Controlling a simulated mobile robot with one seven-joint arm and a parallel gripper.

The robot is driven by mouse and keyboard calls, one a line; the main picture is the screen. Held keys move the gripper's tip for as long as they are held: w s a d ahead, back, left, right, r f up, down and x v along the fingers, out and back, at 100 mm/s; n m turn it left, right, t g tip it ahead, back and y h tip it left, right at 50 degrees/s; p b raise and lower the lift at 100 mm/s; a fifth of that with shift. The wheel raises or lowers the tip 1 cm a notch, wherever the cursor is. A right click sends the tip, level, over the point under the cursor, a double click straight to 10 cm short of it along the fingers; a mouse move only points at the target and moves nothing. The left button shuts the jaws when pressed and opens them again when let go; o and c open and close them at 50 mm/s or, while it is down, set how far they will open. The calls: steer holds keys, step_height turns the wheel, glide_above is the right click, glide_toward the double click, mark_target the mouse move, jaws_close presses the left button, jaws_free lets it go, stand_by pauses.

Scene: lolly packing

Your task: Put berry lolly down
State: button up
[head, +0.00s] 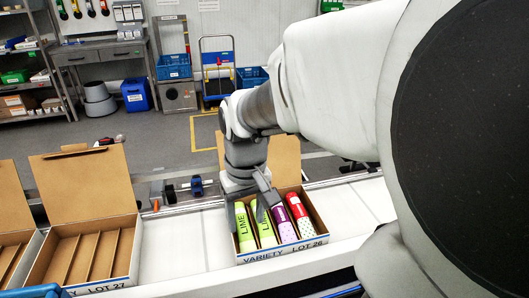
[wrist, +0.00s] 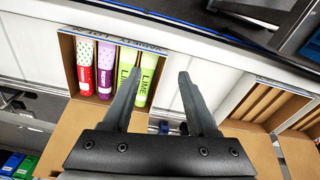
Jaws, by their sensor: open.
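The purple lolly, which I take as the berry lolly (head: 283,225), lies in a cardboard box marked VARIETY LOT 26 (head: 285,255), between a green lime lolly (head: 265,232) and a red lolly (head: 300,216). It also shows in the wrist view (wrist: 105,62). A second lime lolly (head: 244,238) lies at the box's left side. My gripper (wrist: 158,76) is open with nothing between its fingers. In the wrist view one finger overlaps the end lime lolly (wrist: 147,72) and the other is over the white surface beside the box. I cannot tell whether a finger touches a lolly.
An open box marked LOT 27 (head: 134,262), with empty divided slots, stands to the left on the white conveyor (head: 185,240). Another open box (head: 38,236) is at the far left. The LOT 26 box's lid stands up behind my gripper. White surface between the boxes is clear.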

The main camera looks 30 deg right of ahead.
steer(key=s+a+r+n+t, duration=0.1)
steer(key=s+a+r+t, duration=0.3)
steer(key=s+r, duration=0.2)
steer(key=shift+s+a+r+t, duration=0.3)
steer(key=shift+s+a+r, duration=0.1)
steer(key=shift+s, duration=0.5)
